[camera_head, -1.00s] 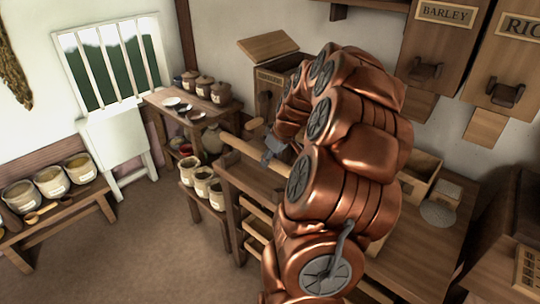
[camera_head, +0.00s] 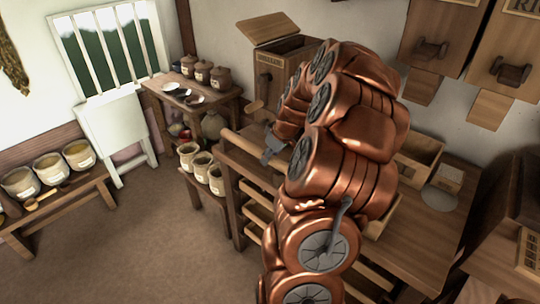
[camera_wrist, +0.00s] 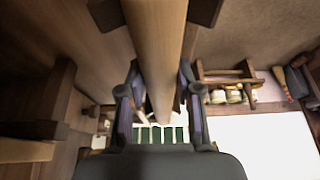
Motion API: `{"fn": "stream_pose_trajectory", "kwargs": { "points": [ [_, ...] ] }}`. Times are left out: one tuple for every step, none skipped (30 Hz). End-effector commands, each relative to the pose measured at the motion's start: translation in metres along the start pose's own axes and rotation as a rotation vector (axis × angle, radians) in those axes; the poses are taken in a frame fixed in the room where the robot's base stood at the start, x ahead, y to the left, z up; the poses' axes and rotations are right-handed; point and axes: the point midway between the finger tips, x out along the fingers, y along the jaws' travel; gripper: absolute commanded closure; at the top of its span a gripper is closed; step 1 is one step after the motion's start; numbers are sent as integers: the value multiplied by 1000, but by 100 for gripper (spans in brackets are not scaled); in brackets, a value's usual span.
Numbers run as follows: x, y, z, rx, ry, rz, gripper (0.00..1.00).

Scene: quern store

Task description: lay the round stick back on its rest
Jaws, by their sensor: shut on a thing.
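The round stick is a thick, pale wooden rod. In the head view it (camera_head: 243,146) slants above the left end of the wooden bench, its left end sticking out past my gripper. My gripper (camera_head: 272,149) is shut on the stick, and my copper arm hides the rest of the rod. In the wrist view the stick (camera_wrist: 155,50) runs between the two fingers of my gripper (camera_wrist: 158,95), from the top edge towards the window. I cannot pick out the rest for sure; my arm covers much of the bench. Whether the stick touches anything below is unclear.
The bench (camera_head: 430,225) carries an open wooden box (camera_head: 418,157) and a grey round disc (camera_head: 439,198). A labelled bin (camera_head: 270,75) stands behind. Pots (camera_head: 203,168) stand on a low stand at left. The floor (camera_head: 150,240) at front left is clear.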

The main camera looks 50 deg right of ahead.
Motion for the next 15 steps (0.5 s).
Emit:
{"fn": "stream_pose_trajectory", "kwargs": {
  "points": [
    [0,0,0,0,1,1,100],
    [0,0,0,0,1,1,100],
    [0,0,0,0,1,1,62],
    [0,0,0,0,1,1,59],
    [0,0,0,0,1,1,56],
    [0,0,0,0,1,1,52],
    [0,0,0,0,1,1,48],
    [0,0,0,0,1,1,45],
    [0,0,0,0,1,1,41],
    [0,0,0,0,1,1,38],
    [0,0,0,0,1,1,37],
    [0,0,0,0,0,1,37],
    [0,0,0,0,0,1,37],
    [0,0,0,0,1,1,37],
    [0,0,0,0,0,1,37]
  ]
}}
